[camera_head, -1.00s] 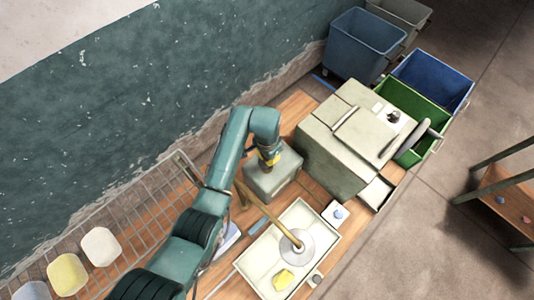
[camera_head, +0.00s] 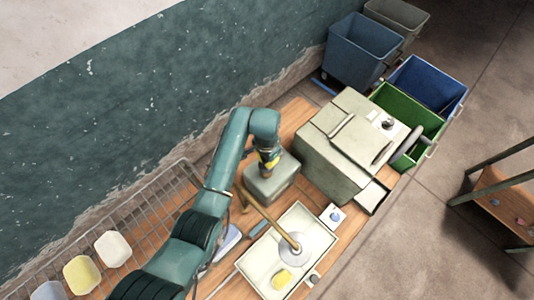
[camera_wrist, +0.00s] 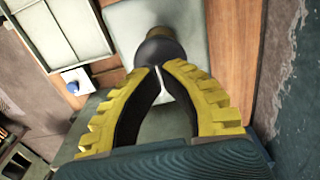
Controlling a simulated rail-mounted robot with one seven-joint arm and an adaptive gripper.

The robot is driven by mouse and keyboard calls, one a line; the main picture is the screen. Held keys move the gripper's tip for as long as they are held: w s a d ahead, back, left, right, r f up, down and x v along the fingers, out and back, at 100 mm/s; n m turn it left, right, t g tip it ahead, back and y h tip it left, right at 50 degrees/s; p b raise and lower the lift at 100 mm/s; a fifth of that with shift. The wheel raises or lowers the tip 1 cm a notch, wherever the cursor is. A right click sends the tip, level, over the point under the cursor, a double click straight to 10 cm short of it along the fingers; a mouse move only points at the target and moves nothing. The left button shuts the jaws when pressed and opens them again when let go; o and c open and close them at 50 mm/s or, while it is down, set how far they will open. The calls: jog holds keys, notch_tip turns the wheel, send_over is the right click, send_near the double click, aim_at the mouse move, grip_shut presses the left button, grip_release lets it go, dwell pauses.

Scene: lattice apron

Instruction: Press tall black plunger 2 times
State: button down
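The black plunger (camera_wrist: 160,48) shows in the wrist view as a dark rounded knob on a pale grey box (camera_wrist: 197,50). In the head view the same grey box (camera_head: 268,192) stands on the wooden bench. My gripper (camera_head: 267,170) is directly above the box there, pointing down. In the wrist view my gripper (camera_wrist: 161,68) has yellow ridged fingers with dark inner pads, and the tips come together just in front of the knob, with nothing between them. Whether the tips touch the knob cannot be told. In the head view my gripper hides the plunger.
A pale tray (camera_head: 262,264) holds a disc with a long wooden handle (camera_head: 272,222) and a yellow item (camera_head: 282,278). A large pale cabinet (camera_head: 335,150) stands right of the box. A wire rack (camera_head: 140,225) runs along the wall, and bins (camera_head: 425,85) stand at the back right.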

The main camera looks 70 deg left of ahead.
dwell(0.3)
jog(key=shift+f+b, duration=1.6)
jog(key=shift+f, duration=0.95)
notch_tip(320, 180, up, 3)
jog(key=p, duration=0.3)
jog(key=shift+r, duration=1.05)
jog(key=shift+r, duration=2.5)
